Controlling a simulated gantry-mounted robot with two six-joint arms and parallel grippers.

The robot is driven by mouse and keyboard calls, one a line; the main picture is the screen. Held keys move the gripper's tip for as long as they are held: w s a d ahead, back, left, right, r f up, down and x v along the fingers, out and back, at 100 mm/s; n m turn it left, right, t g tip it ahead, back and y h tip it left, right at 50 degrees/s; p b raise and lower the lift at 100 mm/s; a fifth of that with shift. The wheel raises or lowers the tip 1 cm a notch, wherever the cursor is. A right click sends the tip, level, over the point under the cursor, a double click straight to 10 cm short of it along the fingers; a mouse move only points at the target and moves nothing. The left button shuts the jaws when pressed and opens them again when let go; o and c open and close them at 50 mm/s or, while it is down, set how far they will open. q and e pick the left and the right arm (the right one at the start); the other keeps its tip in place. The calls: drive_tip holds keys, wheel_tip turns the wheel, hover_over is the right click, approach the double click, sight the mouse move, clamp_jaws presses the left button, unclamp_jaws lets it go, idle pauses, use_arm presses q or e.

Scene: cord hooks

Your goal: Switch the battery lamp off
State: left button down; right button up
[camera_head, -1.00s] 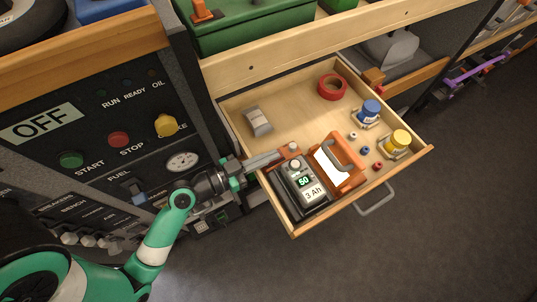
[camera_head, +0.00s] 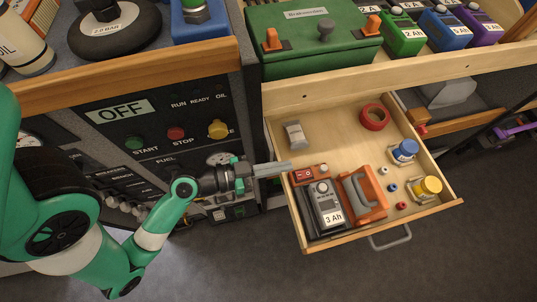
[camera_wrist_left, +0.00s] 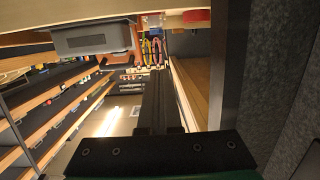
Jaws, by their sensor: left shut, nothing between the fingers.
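The battery lamp lies in the open drawer. It has an orange body with a grey handle (camera_head: 362,194) and a dark grey battery (camera_head: 325,204) labelled 3 Ah. Its panel is not glowing white, and the battery's display looks dark. A red switch (camera_head: 304,174) sits on an orange block at the battery's far end. My left gripper (camera_head: 288,166) is shut and empty, its tip just left of and slightly beyond the red switch, apart from it or touching, I cannot tell. In the left wrist view the dark fingers (camera_wrist_left: 155,90) point ahead, together. My right gripper is not in view.
The drawer (camera_head: 345,240) also holds a red tape roll (camera_head: 374,117), a small grey block (camera_head: 295,134), a blue pot (camera_head: 404,151), a yellow pot (camera_head: 427,188) and small caps. A control panel (camera_head: 176,120) reading OFF stands left. The drawer's left wall is close to my gripper.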

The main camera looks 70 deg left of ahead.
use_arm(q)
drive_tip(key=s+p, duration=0.1)
drive_tip(key=s+r, duration=0.1)
drive_tip(key=s, duration=0.1)
drive_tip(key=shift+a+r+p, duration=0.2)
drive_tip(key=shift+p, duration=0.2)
idle(0.3)
